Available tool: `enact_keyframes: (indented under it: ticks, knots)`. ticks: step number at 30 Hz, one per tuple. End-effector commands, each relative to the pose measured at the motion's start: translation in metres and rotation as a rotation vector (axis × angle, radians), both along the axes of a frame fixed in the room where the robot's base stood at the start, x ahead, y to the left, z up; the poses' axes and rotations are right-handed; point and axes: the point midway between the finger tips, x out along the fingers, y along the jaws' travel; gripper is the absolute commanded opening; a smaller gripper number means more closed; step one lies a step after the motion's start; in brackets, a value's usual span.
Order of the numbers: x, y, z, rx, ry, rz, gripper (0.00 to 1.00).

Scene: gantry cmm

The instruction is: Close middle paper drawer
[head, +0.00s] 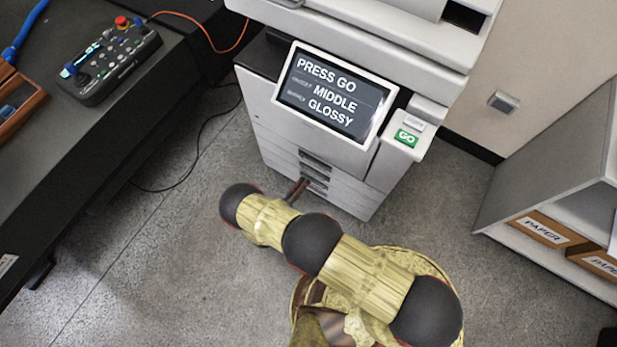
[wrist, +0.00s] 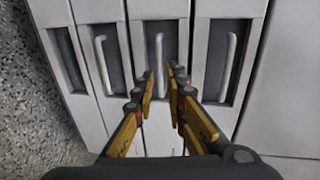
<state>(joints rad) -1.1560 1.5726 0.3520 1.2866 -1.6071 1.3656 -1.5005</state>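The paper drawers are pale grey fronts low on the white printer (head: 330,110), stacked one above another, with dark recesses and light bar handles. In the wrist view they stand sideways, side by side. My gripper (wrist: 161,74) points at the drawer front (wrist: 160,12) third from the left, with that drawer's handle (wrist: 159,52) in line between its fingertips. The fingers are apart, and I cannot tell if they touch the front. In the head view my gripper (head: 298,188) is at the drawer fronts, partly hidden by my arm. How far any drawer stands out is unclear.
The printer screen (head: 335,92) reads "PRESS GO", "MIDDLE", "GLOSSY". A green GO button (head: 406,138) is at its right. A dark table (head: 70,140) with a control box (head: 108,62) stands left. A shelf (head: 545,165) with paper boxes stands right. Floor around the printer is mostly clear, with a thin cable.

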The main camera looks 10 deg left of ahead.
Motion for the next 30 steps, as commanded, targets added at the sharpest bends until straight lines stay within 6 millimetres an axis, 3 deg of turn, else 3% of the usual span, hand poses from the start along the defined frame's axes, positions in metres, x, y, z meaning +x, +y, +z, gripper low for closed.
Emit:
enact_keyframes:
  ticks: [3, 9, 30]
  knots:
    - [-0.02, 0.009, 0.005, 0.001, 0.0, 0.004, 0.13]
    - [-0.038, 0.016, 0.008, -0.001, 0.0, 0.0, 0.13]
    - [-0.042, 0.017, 0.009, 0.0, 0.001, -0.001, 0.13]
